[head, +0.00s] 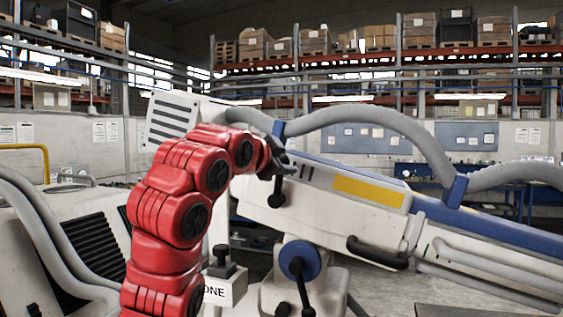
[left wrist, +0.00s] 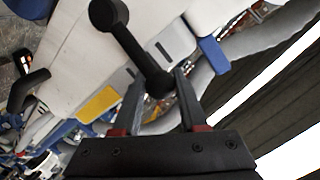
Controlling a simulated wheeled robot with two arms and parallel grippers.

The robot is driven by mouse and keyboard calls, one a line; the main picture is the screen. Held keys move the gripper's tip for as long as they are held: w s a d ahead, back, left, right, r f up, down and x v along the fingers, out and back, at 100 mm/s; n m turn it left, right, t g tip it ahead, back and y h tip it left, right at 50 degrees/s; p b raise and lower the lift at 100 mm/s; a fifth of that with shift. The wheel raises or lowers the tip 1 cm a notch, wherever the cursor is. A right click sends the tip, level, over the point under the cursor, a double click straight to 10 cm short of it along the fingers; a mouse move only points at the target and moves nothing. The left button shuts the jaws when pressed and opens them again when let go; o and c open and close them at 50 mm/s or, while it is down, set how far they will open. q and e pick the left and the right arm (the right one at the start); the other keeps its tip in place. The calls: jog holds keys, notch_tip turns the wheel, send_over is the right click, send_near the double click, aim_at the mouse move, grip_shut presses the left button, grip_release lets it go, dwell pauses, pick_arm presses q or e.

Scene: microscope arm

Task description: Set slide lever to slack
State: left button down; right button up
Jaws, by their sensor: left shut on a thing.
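A black lever with a round knob (head: 276,201) is on the side of the white microscope arm housing (head: 315,205). My left gripper (head: 280,162) is at the lever's upper end. In the left wrist view the lever (left wrist: 128,42) runs from its knob at the top down between my two fingers (left wrist: 158,84). The fingers are closed on its lower end there, with the knob free. The exact contact is partly hidden. My right gripper is in neither view.
A grey hose (head: 375,118) arches over the housing, held by blue brackets. A black handle (head: 377,253) juts out below right. A blue hub (head: 299,260) with a black lever sits on the stand. A block marked "ONE" (head: 226,287) stands beside my red arm.

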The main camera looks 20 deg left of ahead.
pick_arm(q)
jog(key=shift+c, duration=2.4)
grip_release()
jog(key=shift+s, duration=0.5)
jog(key=p+v, duration=0.4)
jog(key=v, duration=1.2)
jog(key=shift+s+p, duration=0.25)
jog(key=shift+p, duration=0.15)
